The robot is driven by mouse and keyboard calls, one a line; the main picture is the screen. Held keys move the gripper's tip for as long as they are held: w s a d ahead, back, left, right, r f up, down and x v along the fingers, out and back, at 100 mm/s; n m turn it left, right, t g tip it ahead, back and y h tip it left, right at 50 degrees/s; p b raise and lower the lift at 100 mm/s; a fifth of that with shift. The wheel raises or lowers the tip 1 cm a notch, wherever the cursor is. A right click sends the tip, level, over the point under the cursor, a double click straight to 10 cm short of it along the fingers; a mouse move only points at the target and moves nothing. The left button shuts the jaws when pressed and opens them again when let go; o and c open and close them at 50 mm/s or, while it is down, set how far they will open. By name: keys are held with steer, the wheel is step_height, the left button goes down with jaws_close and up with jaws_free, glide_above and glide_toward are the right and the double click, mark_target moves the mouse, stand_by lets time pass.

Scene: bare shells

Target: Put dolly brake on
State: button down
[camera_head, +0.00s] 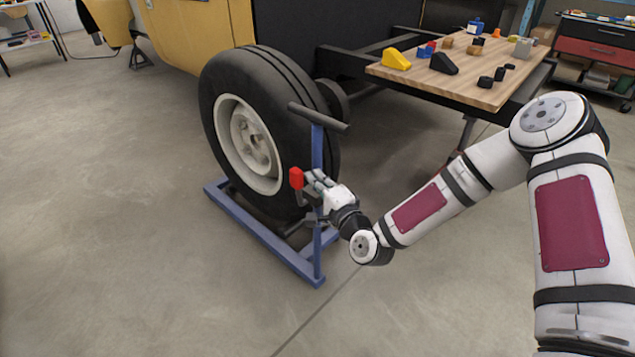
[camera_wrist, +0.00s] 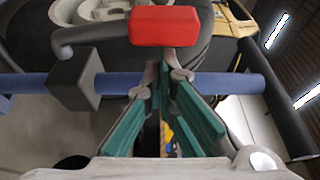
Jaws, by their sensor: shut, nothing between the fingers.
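The blue wheel dolly (camera_head: 262,240) stands on the floor around a large black tyre with a pale rim (camera_head: 248,145). Its upright post (camera_head: 317,150) carries a dark crossbar handle (camera_head: 318,117). The brake lever ends in a red grip (camera_head: 296,178), left of the post. In the wrist view the red grip (camera_wrist: 164,25) lies just beyond my fingertips, on a bent grey arm (camera_wrist: 85,35) near a grey block (camera_wrist: 75,80) on the post. My gripper (camera_head: 312,180) is shut and empty beside the red grip; it also shows in the wrist view (camera_wrist: 166,75). Whether it touches the grip is unclear.
A wooden bench top (camera_head: 480,80) with wedges and small blocks stands behind my arm on the right. The yellow vehicle body (camera_head: 195,35) is behind the tyre. A red-drawer cabinet (camera_head: 595,45) is at the far right.

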steer(key=shift+s+a, duration=0.3)
steer(key=shift+s, duration=0.05)
stand_by(0.3)
steer(key=shift+s+a+f+b, duration=0.3)
steer(key=shift+s+a, duration=0.15)
steer(key=shift+s, duration=0.15)
steer(key=shift+s+a+f+b, duration=0.25)
steer(key=shift+s+a, duration=0.25)
steer(key=shift+s, duration=0.1)
steer(key=shift+s+a+f+b, duration=0.3)
steer(key=shift+s+a, duration=0.15)
steer(key=shift+s, duration=0.15)
steer(key=b, duration=0.4)
glide_toward(294, 187)
steer(key=s+f, duration=0.5)
steer(key=s, duration=0.2)
steer(key=shift+s+d+n, duration=0.2)
steer(key=shift+d+n, duration=0.2)
steer(key=shift+a, duration=0.1)
